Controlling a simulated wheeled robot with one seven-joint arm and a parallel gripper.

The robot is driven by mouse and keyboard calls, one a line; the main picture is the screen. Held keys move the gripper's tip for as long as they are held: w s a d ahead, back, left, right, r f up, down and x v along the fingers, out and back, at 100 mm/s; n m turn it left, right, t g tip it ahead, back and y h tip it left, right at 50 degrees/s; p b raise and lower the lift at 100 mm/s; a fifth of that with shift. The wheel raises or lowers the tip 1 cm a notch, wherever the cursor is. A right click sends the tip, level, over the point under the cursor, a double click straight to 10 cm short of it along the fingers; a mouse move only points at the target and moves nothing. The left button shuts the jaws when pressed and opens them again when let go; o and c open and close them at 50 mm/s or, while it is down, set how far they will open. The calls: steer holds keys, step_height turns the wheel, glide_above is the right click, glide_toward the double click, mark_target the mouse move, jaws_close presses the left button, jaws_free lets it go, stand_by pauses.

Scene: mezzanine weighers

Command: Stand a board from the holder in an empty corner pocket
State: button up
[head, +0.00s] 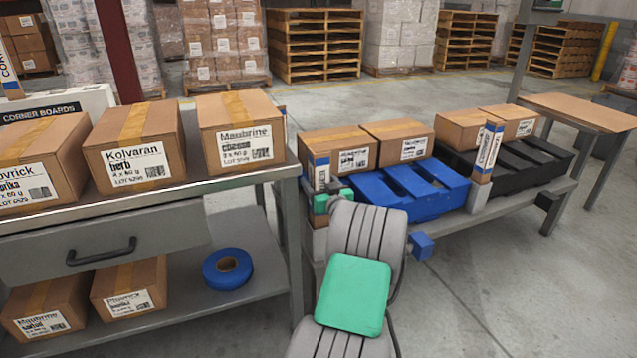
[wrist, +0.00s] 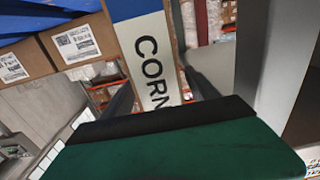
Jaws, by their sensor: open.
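A white and blue corner board (head: 321,173) stands upright at the near left corner of the blue pallet (head: 437,207). My gripper (head: 334,200) is open at this board. In the wrist view the board (wrist: 150,50), lettered CORN, shows between my two dark fingers (wrist: 162,92), with room beside it; its foot is hidden. Another board (head: 487,150) stands between the blue and black pallets. The holder (head: 60,103), marked CORNER BOARDS, is at the far left, with a board (head: 8,78) at its edge. A blue pocket (head: 422,245) at the bench front looks empty.
Cartons stand on both pallets, including the black pallet (head: 515,160). A black pocket (head: 548,200) sits at the bench's front right. The left table (head: 150,195) carries several cartons; its post stands close by my arm.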

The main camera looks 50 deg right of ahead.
steer(key=p+v, duration=0.1)
steer(key=v, duration=1.1)
